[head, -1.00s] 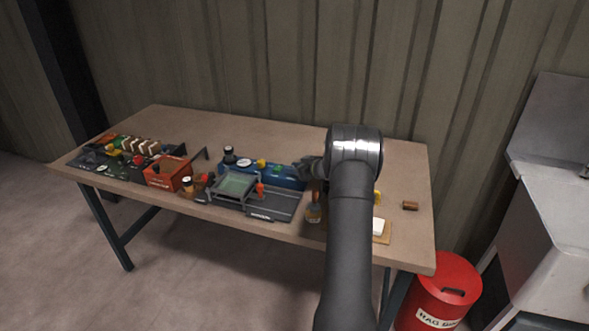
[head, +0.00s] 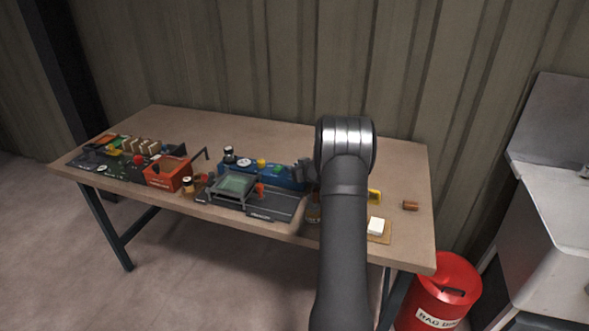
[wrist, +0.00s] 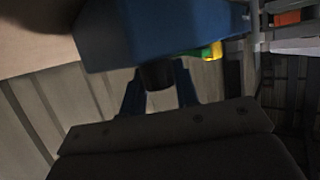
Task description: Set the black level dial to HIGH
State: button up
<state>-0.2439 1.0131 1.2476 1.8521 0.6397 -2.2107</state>
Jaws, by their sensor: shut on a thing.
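A blue box (head: 287,181) stands near the middle of the bench in the head view, with yellow and green parts on top. My gripper (head: 304,173) is at the box's right end, partly hidden by my arm. In the wrist view the blue box (wrist: 165,35) fills the top middle. My gripper's two fingers (wrist: 158,90) are shut on a black dial (wrist: 157,75) that projects from the box. The dial's markings and the word HIGH cannot be seen, so its setting cannot be told.
A yellow item (head: 374,196), a white block (head: 376,225) and a brown cylinder (head: 410,206) lie right of my arm. The bench's back strip is clear.

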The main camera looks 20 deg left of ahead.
jog(key=o, duration=1)
jog(key=shift+c, duration=0.2)
notch_tip(320, 180, up, 5)
jog(key=shift+d+f, duration=0.1)
jog(key=s+d+r, duration=0.1)
jog(key=d+r, duration=0.5)
jog(key=d, duration=0.5)
jog(key=shift+s+d+r, duration=0.15)
jog(key=shift+s+d, duration=0.05)
jog(key=shift+s, duration=0.2)
jog(key=shift+a, duration=0.1)
